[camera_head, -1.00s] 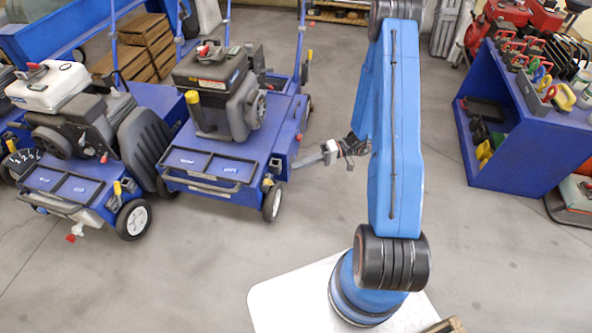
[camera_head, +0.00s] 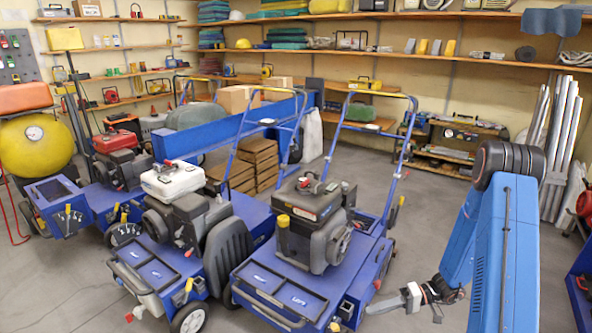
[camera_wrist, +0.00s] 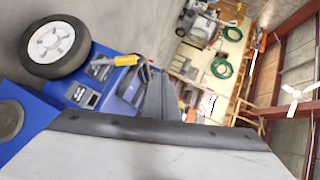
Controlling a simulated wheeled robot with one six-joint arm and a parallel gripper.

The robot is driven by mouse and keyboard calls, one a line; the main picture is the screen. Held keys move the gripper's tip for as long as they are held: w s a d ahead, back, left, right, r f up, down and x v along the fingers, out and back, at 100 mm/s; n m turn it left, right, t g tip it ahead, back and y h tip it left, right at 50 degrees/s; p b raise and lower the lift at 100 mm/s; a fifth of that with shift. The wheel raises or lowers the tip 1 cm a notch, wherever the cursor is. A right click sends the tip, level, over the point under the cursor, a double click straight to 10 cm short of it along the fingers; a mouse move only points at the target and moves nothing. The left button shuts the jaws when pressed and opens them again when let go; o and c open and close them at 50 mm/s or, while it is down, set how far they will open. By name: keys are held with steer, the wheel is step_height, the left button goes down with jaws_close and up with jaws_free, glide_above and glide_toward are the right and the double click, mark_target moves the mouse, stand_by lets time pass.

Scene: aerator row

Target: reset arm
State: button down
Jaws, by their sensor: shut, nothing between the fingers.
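My blue arm (camera_head: 505,255) rises at the right of the head view, bent at the black joint near its top. My gripper (camera_head: 375,306) points left at the end of it, shut and empty. It is close to the right side of the nearest blue aerator (camera_head: 300,262), which has a dark engine on top. A gap between them is hard to judge. In the wrist view a grey tapered piece (camera_wrist: 160,100), likely the gripper's fingers, points away from a large grey surface. A wheel (camera_wrist: 56,45) and blue bodywork lie left of it.
Another blue aerator (camera_head: 172,262) with a white-tanked engine stands to the left. Stacked brown boxes (camera_head: 250,165) are behind. Shelves (camera_head: 300,48) line the walls. Metal posts (camera_head: 552,140) lean at the right. Grey floor (camera_head: 400,225) is open between the aerator and my arm.

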steer(key=s+a+r+g+h, duration=0.1)
steer(key=s+r+h, duration=0.35)
steer(key=r, duration=0.55)
steer(key=s+a+r+g+h, duration=0.1)
steer(key=s+a+r+h, duration=0.15)
steer(key=s+r, duration=0.5)
steer(key=s+d+r+m+t+h, duration=0.1)
steer(key=s+d+r+t+h, duration=0.1)
steer(key=s+r+t+h, duration=0.2)
steer(key=s+d+r+m+t+h, duration=0.2)
steer(key=s+d+r+t+h, duration=0.1)
steer(key=s+r, duration=0.6)
step_height(320, 180, up, 3)
steer(key=shift+s+d+r+t+h, duration=0.1)
steer(key=shift+s+d+t+h, duration=0.15)
steer(key=shift+t+h, duration=0.3)
